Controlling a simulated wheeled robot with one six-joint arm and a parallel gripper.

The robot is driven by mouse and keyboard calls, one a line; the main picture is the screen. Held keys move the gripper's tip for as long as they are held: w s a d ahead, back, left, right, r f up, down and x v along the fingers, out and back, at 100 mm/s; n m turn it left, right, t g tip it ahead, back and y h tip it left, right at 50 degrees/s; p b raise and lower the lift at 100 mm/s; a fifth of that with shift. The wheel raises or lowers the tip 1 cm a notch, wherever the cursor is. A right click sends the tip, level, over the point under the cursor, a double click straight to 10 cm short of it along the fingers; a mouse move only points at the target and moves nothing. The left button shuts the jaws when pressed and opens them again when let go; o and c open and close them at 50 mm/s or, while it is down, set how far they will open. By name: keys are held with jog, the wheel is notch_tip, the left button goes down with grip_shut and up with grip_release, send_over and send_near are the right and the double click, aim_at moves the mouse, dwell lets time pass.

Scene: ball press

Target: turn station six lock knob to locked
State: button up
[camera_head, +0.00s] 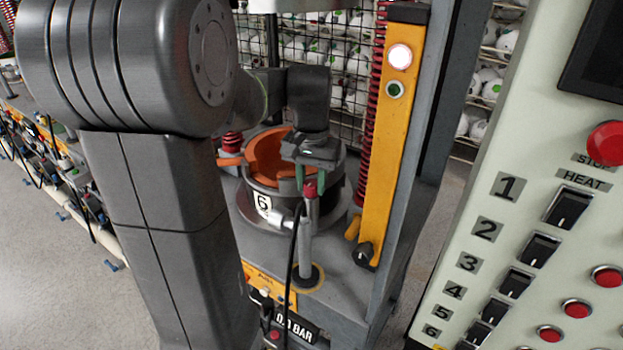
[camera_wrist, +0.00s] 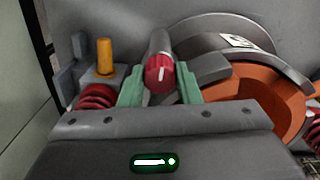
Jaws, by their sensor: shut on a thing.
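The lock knob (camera_wrist: 159,74) is red with a white line on its face and sits on the end of a grey post. In the wrist view its line stands nearly upright. In the head view the knob (camera_head: 310,189) tops the post in front of the round mould marked 6 (camera_head: 264,202). My gripper (camera_wrist: 160,86) is shut on the knob, with a green finger on each side of it. In the head view my gripper (camera_head: 312,180) reaches down over the knob and hides part of the mould.
An orange ring part (camera_head: 266,152) lies open in the mould. A yellow upright (camera_head: 388,130) with a lit white button stands right of it. A control panel (camera_head: 530,215) with numbered switches fills the right side. A black cable passes beside the post.

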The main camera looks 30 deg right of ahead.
aim_at(312, 183)
dwell(0.4)
jog(key=o, duration=1)
jog(key=shift+r, duration=0.1)
notch_tip(312, 183, up, 7)
jog(key=shift+r, duration=0.2)
notch_tip(312, 183, down, 8)
jog(key=shift+r, duration=0.1)
jog(key=shift+r+n, duration=0.1)
jog(key=shift+n, duration=0.5)
